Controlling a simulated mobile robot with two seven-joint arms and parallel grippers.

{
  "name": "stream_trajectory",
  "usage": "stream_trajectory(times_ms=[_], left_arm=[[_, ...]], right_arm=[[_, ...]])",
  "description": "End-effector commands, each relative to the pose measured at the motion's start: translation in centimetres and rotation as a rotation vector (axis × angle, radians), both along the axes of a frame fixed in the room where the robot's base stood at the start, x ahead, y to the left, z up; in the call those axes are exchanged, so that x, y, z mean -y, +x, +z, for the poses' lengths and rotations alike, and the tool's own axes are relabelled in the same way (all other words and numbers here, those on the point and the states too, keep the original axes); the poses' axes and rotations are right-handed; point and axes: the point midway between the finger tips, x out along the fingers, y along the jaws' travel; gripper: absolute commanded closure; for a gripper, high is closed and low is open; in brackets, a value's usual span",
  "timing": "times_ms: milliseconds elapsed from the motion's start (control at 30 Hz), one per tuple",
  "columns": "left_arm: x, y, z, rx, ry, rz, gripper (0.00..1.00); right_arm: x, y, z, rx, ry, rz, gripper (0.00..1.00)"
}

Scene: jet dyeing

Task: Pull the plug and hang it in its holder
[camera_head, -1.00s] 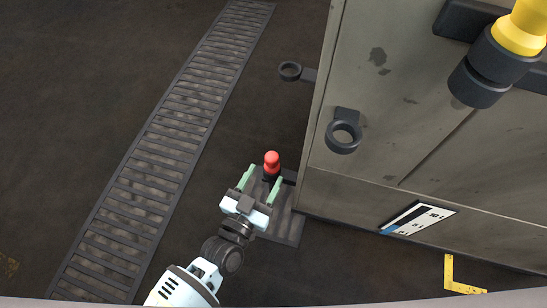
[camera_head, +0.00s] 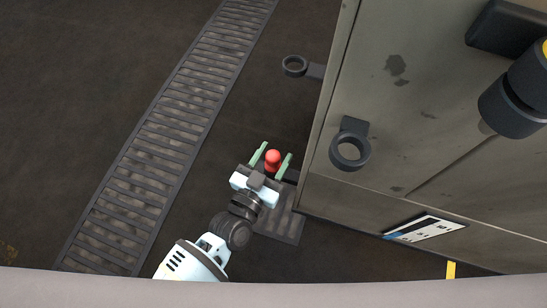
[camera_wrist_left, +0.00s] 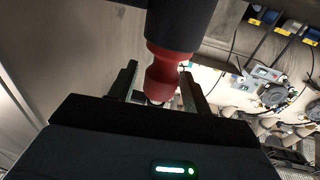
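The red plug (camera_head: 273,157) sits low beside the machine's lower left corner, above a small floor grate. My left gripper (camera_head: 271,158) is open, with its two green fingers on either side of the plug and a gap visible. In the left wrist view the red plug (camera_wrist_left: 168,75) hangs from a dark cylinder (camera_wrist_left: 182,25) between the dark fingers. Two black ring holders are on the machine: one ring (camera_head: 350,149) on the front face, another ring (camera_head: 295,66) out from the left side. Which one is the plug's holder I cannot tell. My right gripper is not in view.
The grey machine cabinet (camera_head: 400,120) fills the right side. A black cylinder (camera_head: 512,105) sticks out at upper right. A level label (camera_head: 424,229) is on the lower face. A long floor grate (camera_head: 170,130) runs along the left; the floor there is clear.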

Motion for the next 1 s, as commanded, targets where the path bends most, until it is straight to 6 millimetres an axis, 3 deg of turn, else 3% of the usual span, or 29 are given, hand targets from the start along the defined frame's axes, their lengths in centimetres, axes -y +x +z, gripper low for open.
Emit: stream_trajectory(times_ms=[33, 300, 633, 1000], left_arm=[[0.0, 0.0, 0.0, 0.000, 0.000, 0.000, 0.58], [0.0, 0.0, 0.0, 0.000, 0.000, 0.000, 0.93], [0.0, 0.0, 0.8, 0.000, -0.001, 0.000, 0.93], [0.0, 0.0, 7.2, 0.004, -0.003, 0.001, 0.93]], right_arm=[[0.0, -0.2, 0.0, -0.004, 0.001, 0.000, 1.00], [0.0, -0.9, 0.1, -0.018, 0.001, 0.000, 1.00], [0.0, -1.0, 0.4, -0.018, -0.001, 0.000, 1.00], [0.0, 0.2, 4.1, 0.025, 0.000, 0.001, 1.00]])
